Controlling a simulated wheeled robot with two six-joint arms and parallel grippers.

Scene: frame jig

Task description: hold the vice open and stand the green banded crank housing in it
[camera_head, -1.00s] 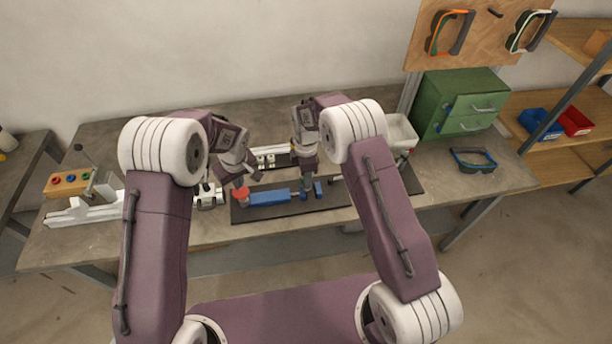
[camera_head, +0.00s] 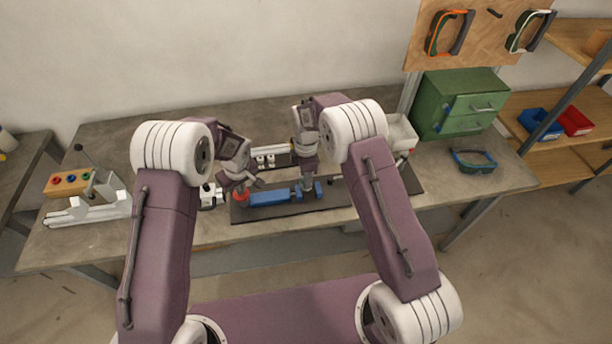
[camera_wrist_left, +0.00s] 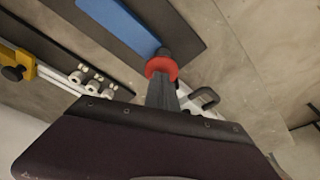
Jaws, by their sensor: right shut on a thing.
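The blue vice (camera_head: 268,198) lies on a dark mat. A red collar (camera_head: 241,196) is at its left end. The blue body and collar (camera_wrist_left: 161,68) also show in the left wrist view. My right gripper (camera_head: 307,186) points down at the vice's right part, between blue jaw pieces (camera_head: 318,190). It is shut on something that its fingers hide. I cannot make out the green banded crank housing in either view.
The dark mat (camera_head: 372,197) has bare room on the right. A white frame (camera_head: 95,212) and a wooden block with coloured rings (camera_head: 70,181) are at left. White fittings (camera_head: 264,160) lie behind the vice. A green cabinet (camera_head: 445,100) stands at the back right.

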